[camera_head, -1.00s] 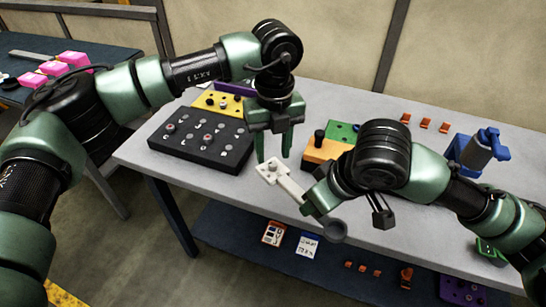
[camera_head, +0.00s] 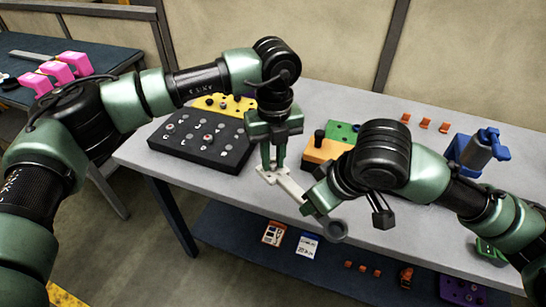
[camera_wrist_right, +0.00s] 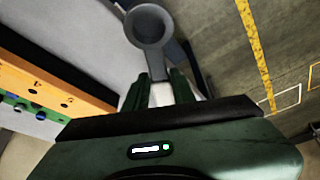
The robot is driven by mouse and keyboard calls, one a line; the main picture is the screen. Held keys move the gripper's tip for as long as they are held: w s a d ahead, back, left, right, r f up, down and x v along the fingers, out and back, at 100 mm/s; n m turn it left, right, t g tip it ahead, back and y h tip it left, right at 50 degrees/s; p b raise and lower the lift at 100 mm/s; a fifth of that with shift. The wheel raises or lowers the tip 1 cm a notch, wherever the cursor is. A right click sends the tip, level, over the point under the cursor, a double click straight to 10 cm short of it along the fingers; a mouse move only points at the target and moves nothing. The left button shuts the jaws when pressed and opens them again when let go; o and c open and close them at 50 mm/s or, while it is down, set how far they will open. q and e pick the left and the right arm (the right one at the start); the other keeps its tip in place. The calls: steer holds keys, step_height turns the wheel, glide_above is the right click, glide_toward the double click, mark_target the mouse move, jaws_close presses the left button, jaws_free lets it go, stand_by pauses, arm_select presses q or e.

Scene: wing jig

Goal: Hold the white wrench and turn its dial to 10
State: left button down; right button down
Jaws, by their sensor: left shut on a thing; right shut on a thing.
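The white wrench (camera_head: 291,187) is held above the front edge of the table, with a broad white plate at its far end and a grey ring head (camera_head: 334,230) at its near end. My right gripper (camera_head: 312,202) is shut on its shaft near the grey ring. The ring head (camera_wrist_right: 149,27) also shows in the right wrist view, beyond the green fingers. My left gripper (camera_head: 272,167) points straight down onto the white plate, its fingers close together at the dial. The fingers hide the dial, and its setting cannot be read.
A black board with knobs (camera_head: 203,138) and a yellow block (camera_head: 222,103) stand on the table at left. An orange block (camera_head: 323,151) and a green one (camera_head: 343,131) lie behind the wrench. A blue-and-grey device (camera_head: 476,151) stands at right. A lower shelf holds cards and small parts.

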arm_select(q)
steer(key=shift+m, duration=0.3)
steer(key=m, duration=0.5)
steer(key=shift+m, duration=0.3)
steer(key=m, duration=0.5)
steer(key=shift+m, duration=0.3)
steer(key=c, duration=1.3)
jaws_free()
